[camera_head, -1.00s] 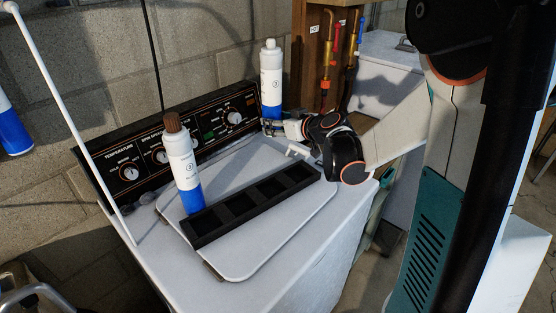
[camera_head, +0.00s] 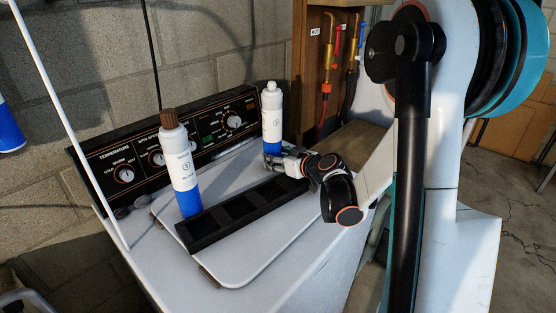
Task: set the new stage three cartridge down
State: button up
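A white cartridge with a blue lower part and a white cap (camera_head: 272,115) is upright at the back right of the washer top, in front of the control panel. My gripper (camera_head: 272,160) is shut on its blue lower end, coming in from the right. The fingers hide its base, so I cannot tell whether it touches the surface. A second white-and-blue cartridge with a brown cap (camera_head: 180,165) stands upright at the left end of the black rack (camera_head: 243,216). Both labels are too small to read surely now.
The black rack has several empty square slots and lies across the white lid (camera_head: 262,250). The control panel (camera_head: 160,150) rises behind. A white pipe (camera_head: 68,125) stands at left. The lid's front is clear.

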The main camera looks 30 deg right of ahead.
jog(key=shift+f, duration=0.1)
jog(key=o, duration=1.1)
jog(key=shift+o, duration=0.2)
jog(key=shift+r, duration=0.25)
jog(key=p+v, duration=0.3)
jog(key=v, duration=0.9)
jog(key=shift+f, duration=0.1)
